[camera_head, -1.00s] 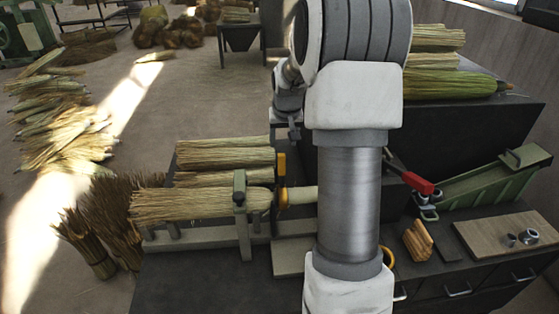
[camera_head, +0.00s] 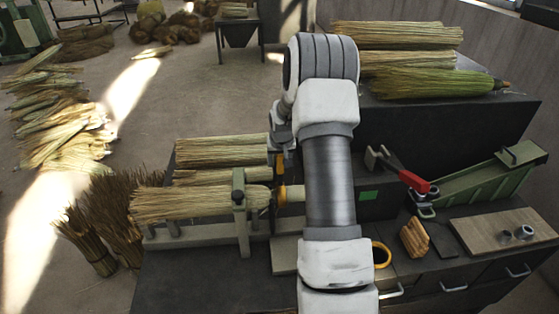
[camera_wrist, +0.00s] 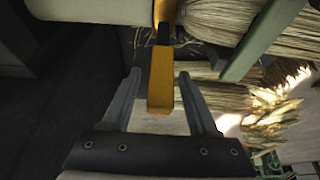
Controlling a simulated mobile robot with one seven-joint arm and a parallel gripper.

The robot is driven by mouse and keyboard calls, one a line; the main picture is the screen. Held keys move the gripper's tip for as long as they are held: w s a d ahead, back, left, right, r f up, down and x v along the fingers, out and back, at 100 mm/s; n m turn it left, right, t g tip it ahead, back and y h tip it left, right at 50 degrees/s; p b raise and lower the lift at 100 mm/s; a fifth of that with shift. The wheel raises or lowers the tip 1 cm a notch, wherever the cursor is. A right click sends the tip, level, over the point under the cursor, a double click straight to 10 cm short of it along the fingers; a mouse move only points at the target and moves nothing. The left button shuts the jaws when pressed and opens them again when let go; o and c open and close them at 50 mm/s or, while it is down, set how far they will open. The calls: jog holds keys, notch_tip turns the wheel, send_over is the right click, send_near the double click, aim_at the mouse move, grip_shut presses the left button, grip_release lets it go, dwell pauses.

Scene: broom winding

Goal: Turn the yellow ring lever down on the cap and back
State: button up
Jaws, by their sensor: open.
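The yellow ring lever (camera_head: 281,192) sits around the pale handle beside the clamped broom, with its arm standing up. In the wrist view the lever's flat yellow arm (camera_wrist: 160,80) reaches in between my fingers. My gripper (camera_wrist: 159,75) is open around it, with a gap on each side, so neither finger visibly touches it. In the head view my gripper is mostly hidden by my own arm, close by the lever's upper end. The broom (camera_head: 170,204) lies level in its holder, brush to the left. The cap cannot be made out clearly.
A grey-green post (camera_head: 239,200) stands just left of the lever. More broom bundles (camera_head: 222,152) lie behind. To the right are a red-handled clamp (camera_head: 414,181), a green trough (camera_head: 490,175) and a wooden board (camera_head: 500,233).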

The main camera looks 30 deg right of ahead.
grip_shut()
dwell(1.4)
